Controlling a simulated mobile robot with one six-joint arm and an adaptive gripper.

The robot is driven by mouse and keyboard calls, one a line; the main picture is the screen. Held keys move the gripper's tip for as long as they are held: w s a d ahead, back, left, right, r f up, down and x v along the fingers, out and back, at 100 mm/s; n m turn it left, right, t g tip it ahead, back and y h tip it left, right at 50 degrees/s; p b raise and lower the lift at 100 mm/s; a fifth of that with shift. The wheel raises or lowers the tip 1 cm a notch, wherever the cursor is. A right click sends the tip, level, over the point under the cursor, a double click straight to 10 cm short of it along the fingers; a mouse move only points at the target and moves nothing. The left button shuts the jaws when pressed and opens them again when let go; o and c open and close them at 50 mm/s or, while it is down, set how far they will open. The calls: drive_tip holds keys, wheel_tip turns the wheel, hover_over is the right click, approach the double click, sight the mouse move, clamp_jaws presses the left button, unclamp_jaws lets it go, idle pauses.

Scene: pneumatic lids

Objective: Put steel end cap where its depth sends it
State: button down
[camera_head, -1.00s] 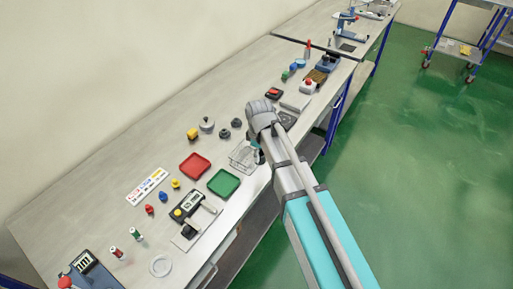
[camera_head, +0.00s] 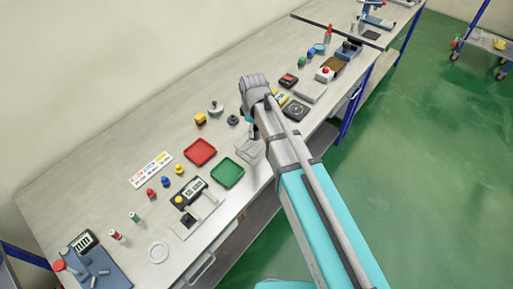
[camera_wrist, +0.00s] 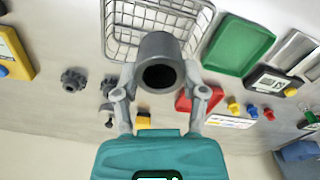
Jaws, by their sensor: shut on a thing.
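The steel end cap (camera_wrist: 158,62) is a dark grey cylinder with a round opening facing the wrist camera. My gripper (camera_wrist: 159,80) is shut on it, one finger on each side, and holds it near the wire basket (camera_wrist: 150,20). In the head view my gripper (camera_head: 252,132) is small and partly hidden by my arm; the cap cannot be made out there. A red tray (camera_head: 200,152) and a green tray (camera_head: 227,174) lie left of the basket. A gauge with a digital display (camera_head: 189,193) stands in front of them and also shows in the wrist view (camera_wrist: 270,80).
Dark knobs (camera_wrist: 73,80), a yellow block (camera_head: 200,118) and a silver lidded part (camera_head: 215,108) stand behind the basket. Small red, blue and yellow pieces lie near a coloured label card (camera_head: 151,170). The back strip is clear.

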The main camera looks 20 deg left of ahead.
drive_tip(key=shift+w+d, duration=0.1)
drive_tip(key=shift+d, duration=0.05)
drive_tip(key=shift+s+r, duration=0.2)
drive_tip(key=shift+s, duration=0.3)
drive_tip(key=s+r+n+p, duration=0.1)
drive_tip(key=s+r+p, duration=0.3)
drive_tip(key=s, duration=0.8)
drive_tip(key=shift+s+r+p, duration=0.2)
drive_tip(key=shift+s+p, duration=0.1)
drive_tip(key=shift+p, duration=0.1)
drive_tip(key=shift+d, duration=0.1)
drive_tip(key=w+f+b, duration=0.3)
drive_tip(key=w, duration=0.1)
drive_tip(key=w+f+b, duration=0.3)
drive_tip(key=w, duration=0.1)
drive_tip(key=w+f+b, duration=0.3)
drive_tip(key=w, duration=0.2)
drive_tip(key=shift+w+a, duration=0.1)
drive_tip(key=shift+a, duration=0.3)
drive_tip(key=shift+f, duration=0.1)
